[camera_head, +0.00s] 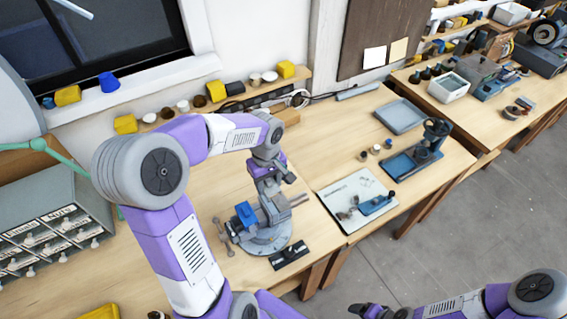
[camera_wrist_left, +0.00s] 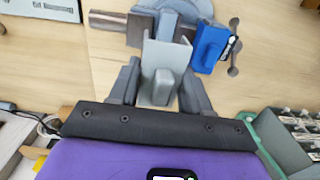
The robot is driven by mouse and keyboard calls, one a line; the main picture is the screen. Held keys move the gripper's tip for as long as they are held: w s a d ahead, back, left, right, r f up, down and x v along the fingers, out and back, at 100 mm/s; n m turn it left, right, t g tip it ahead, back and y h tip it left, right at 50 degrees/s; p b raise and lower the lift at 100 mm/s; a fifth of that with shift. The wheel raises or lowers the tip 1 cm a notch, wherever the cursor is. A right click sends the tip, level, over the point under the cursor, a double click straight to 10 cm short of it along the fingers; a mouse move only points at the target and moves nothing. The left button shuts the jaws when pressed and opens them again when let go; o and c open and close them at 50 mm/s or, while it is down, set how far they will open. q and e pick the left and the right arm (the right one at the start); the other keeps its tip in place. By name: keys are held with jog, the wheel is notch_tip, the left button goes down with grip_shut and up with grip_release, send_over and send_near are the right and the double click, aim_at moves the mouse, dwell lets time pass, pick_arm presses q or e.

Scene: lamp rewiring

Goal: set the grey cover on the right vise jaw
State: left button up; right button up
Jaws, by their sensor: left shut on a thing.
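The vise (camera_head: 264,240) stands on a round base near the front edge of the wooden bench. A blue cover (camera_head: 245,213) sits on its left jaw; the blue cover also shows in the left wrist view (camera_wrist_left: 207,47). My left gripper (camera_head: 272,187) is directly above the vise's right side. In the left wrist view, its fingers (camera_wrist_left: 160,90) are shut on the grey cover (camera_wrist_left: 165,60), a channel-shaped piece. The grey cover overlaps the right jaw in that view; I cannot tell whether they touch. My right gripper (camera_head: 370,311) is at the bottom edge, its fingers unclear.
A black piece (camera_head: 289,256) lies in front of the vise. A drawer cabinet (camera_head: 55,225) stands at left. Bench between cabinet and vise is mostly clear.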

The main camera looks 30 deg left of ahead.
pick_arm(q)
jog(key=shift+s+r, duration=0.2)
jog(key=shift+s, duration=0.45)
jog(key=shift+s+f, duration=0.1)
jog(key=shift+f, duration=0.05)
jog(key=shift+w+f+b, duration=0.2)
jog(key=shift+f+b, duration=0.4)
jog(key=shift+f, duration=0.1)
jog(key=shift+s+f+b, duration=0.1)
jog(key=shift+f+b, duration=0.25)
jog(key=shift+f, duration=0.1)
jog(key=shift+f+b, duration=1.05)
jog(key=shift+f, duration=0.5)
jog(key=shift+f+b, duration=1.8)
jog(key=shift+f, duration=0.05)
pick_arm(e)
notch_tip(320, 180, down, 7)
jog(key=shift+s+f, duration=0.2)
jog(key=shift+s, duration=0.2)
pick_arm(q)
jog(key=shift+f, duration=0.1)
pick_arm(e)
jog(key=shift+f, duration=0.1)
pick_arm(q)
jog(key=o, duration=1.3)
jog(key=shift+o, duration=0.2)
